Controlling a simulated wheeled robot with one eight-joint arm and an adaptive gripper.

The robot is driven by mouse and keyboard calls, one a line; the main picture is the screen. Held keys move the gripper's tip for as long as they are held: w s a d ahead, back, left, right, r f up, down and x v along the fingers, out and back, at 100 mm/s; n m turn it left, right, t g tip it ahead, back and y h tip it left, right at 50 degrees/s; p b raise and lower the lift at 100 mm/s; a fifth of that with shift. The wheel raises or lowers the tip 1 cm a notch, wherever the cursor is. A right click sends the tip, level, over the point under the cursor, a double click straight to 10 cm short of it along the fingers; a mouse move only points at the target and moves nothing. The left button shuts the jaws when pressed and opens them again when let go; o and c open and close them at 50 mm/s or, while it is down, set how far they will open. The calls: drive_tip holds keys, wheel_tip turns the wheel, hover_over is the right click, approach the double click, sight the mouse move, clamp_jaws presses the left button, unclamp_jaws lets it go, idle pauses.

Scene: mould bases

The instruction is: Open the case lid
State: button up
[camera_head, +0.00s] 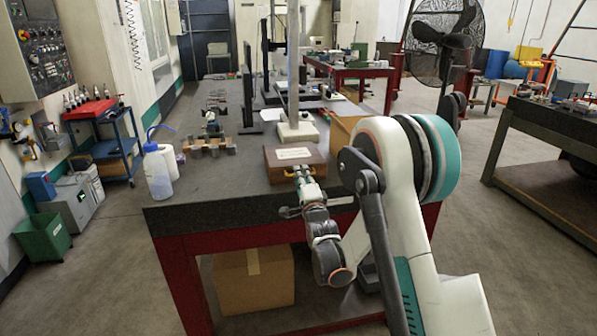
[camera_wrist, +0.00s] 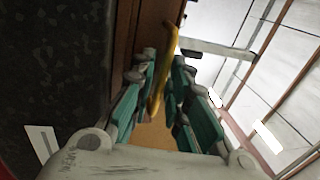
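The case (camera_head: 277,162) is a brown wooden box with a white label on its lid. It lies near the front edge of the dark workbench in the head view, and its lid looks closed. My gripper (camera_head: 305,173) is at the front side of the case. In the wrist view, brown wood (camera_wrist: 150,28) shows beyond my gripper (camera_wrist: 163,62), whose teal fingers are apart. A yellow curved piece (camera_wrist: 165,75), perhaps the case's handle or latch, lies between the fingers. Whether a finger touches it is unclear. The case's front is partly hidden by my gripper.
The workbench (camera_head: 225,182) has a clear stretch left of the case. A squeeze bottle (camera_head: 158,177) stands near its left edge. A stand with a white base (camera_head: 298,133) rises behind the case. A cardboard box (camera_head: 252,280) sits under the bench.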

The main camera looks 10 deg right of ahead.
drive_tip(key=shift+w, duration=0.2)
drive_tip(key=shift+r, duration=0.1)
clamp_jaws()
drive_tip(key=shift+r, duration=0.2)
